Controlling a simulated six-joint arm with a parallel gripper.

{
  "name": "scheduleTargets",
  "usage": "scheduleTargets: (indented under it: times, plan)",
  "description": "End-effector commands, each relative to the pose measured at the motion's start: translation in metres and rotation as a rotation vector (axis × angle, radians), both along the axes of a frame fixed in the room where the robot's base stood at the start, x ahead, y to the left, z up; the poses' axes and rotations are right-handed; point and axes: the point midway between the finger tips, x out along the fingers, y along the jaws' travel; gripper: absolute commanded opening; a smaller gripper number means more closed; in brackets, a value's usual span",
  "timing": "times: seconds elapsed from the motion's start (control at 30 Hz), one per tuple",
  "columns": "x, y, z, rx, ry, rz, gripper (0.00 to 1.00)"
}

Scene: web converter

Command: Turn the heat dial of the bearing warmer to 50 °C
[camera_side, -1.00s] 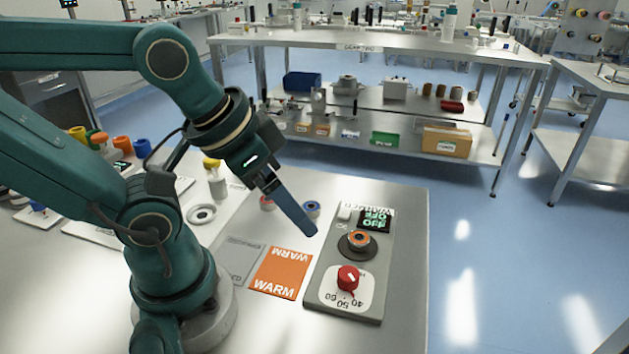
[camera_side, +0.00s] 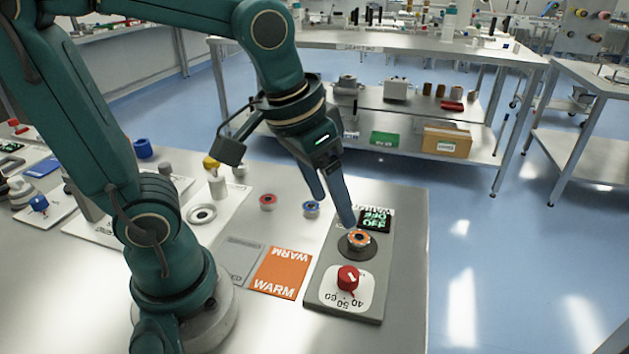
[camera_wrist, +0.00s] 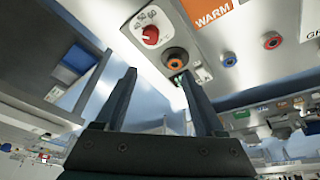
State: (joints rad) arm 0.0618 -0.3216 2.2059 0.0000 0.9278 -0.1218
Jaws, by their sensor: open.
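The bearing warmer (camera_side: 322,282) is a grey plate near the table's right edge. Its red heat dial (camera_side: 348,278) sits on a white scale at the near end, with 40, 50 and 60 legible; the exact setting of its pointer is too small to tell. The dial also shows in the wrist view (camera_wrist: 151,35). An orange-and-metal bearing (camera_side: 359,239) sits on the warmer's dark round seat, beyond the dial. A dark display (camera_side: 376,220) with green text is at the far end. My gripper (camera_side: 338,212) is open and empty above the bearing end, apart from the dial.
An orange WARM card (camera_side: 280,272) and a grey card (camera_side: 239,260) lie left of the warmer. A red ring (camera_side: 267,202) and a blue ring (camera_side: 311,208) stand behind them. The floor lies beyond the table's right edge.

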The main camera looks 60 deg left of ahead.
Motion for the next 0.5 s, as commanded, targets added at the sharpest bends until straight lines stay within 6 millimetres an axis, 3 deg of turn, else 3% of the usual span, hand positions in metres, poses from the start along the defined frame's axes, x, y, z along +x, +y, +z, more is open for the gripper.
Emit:
scheduleTargets:
  times: [0.23, 0.5]
  plan:
    - [0.026, -0.016, -0.04, 0.008, 0.193, -0.022, 0.71]
    - [0.026, -0.025, -0.073, 0.028, 0.318, -0.054, 0.71]
